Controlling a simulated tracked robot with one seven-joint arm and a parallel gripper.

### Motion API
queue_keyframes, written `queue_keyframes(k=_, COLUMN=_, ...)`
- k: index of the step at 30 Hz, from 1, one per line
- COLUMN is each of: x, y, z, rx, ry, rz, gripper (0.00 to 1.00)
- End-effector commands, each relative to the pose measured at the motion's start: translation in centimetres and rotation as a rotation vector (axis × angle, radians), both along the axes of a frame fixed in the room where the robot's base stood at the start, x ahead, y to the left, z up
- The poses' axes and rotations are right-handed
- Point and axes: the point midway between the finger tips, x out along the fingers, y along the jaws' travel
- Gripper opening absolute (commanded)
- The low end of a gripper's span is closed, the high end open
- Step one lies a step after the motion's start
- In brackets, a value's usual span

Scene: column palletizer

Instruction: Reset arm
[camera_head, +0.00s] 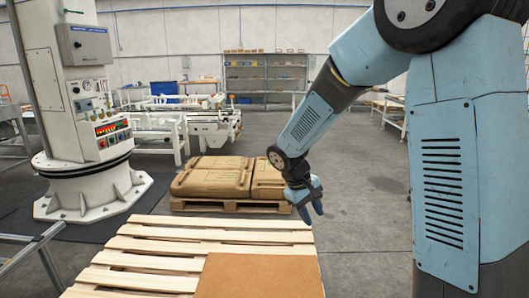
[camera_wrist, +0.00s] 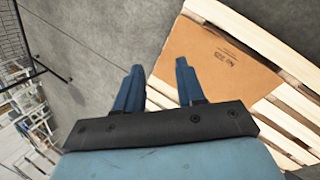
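My gripper (camera_head: 312,208) hangs at the end of my blue arm, pointing down near the right edge of the wooden pallet. In the wrist view my gripper (camera_wrist: 157,80) shows two blue fingers spread apart with nothing between them. A flat brown cardboard sheet or box (camera_head: 260,277) lies on the near right part of the pallet (camera_head: 160,245). The same cardboard (camera_wrist: 212,62) shows in the wrist view beyond the right finger, apart from it, with printed marks on top. The pallet slats (camera_wrist: 290,92) show at the right.
A second pallet (camera_head: 230,205) with brown sacks (camera_head: 215,177) stands behind the first. A white column machine (camera_head: 85,120) stands at the left, with a metal rail (camera_head: 35,248) in front of it. Conveyors (camera_head: 200,125) and shelves (camera_head: 265,75) are farther back. Grey floor right of the pallets is clear.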

Motion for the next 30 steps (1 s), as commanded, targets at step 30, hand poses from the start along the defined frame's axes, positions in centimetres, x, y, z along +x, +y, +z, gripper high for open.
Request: queue_keyframes(k=30, x=-17.2, y=-9.3, z=15.6, rx=0.398, ry=-0.383, rz=-0.364, gripper=0.39)
